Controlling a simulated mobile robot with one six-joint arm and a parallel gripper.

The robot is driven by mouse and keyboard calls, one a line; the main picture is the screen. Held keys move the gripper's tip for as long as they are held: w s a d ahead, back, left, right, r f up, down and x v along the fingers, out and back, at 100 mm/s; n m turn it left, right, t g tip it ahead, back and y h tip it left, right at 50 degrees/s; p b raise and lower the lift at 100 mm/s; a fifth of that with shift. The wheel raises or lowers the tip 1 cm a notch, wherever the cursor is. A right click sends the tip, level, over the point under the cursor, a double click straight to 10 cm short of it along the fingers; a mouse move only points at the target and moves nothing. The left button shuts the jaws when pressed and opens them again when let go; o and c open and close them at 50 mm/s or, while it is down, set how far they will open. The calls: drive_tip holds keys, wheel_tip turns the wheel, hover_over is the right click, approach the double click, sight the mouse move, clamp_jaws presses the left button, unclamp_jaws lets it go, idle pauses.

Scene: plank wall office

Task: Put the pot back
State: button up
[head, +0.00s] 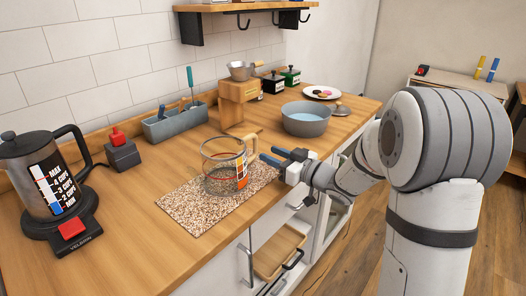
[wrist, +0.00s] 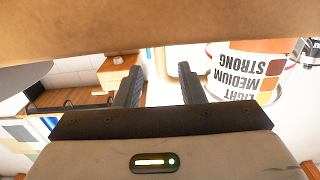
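The glass pot (head: 222,178), with an orange and white label and a wooden handle (head: 252,151), stands upright on a speckled mat (head: 190,210) on the counter. In the wrist view the pot (wrist: 255,70) appears upside down at the right, its label reading strong, medium, light. My gripper (head: 272,157) is just right of the handle, low over the counter's front edge. In the wrist view my two fingers (wrist: 160,75) are spread apart with nothing held between them. Whether a finger touches the handle is hard to tell.
A dark kettle (head: 38,170) on its base stands at the left, beside a red-knobbed grey box (head: 122,154). Behind are a grey utensil holder (head: 176,122) and a wooden dripper stand (head: 238,103). A grey-blue saucepan (head: 306,122) stands to the right. An open drawer (head: 280,252) is below.

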drive_tip(key=s+d+f+m+h, duration=0.1)
drive_tip(key=s+d+m+h, duration=0.35)
drive_tip(key=d+h, duration=0.4)
drive_tip(key=s+d+f+m+h, duration=0.2)
drive_tip(key=s+d+m+h, duration=0.25)
drive_tip(key=d+h, duration=0.4)
drive_tip(key=s+a+f+g+y, duration=0.1)
drive_tip(key=s+g, duration=0.3)
drive_tip(key=s, duration=0.6)
drive_tip(key=s+a+f+m+g+y, duration=0.1)
drive_tip(key=s+g, duration=0.4)
drive_tip(key=s, duration=0.6)
drive_tip(key=shift+a+f+y, duration=0.35)
drive_tip(key=shift+f+y, duration=0.05)
drive_tip(key=shift+f, duration=0.15)
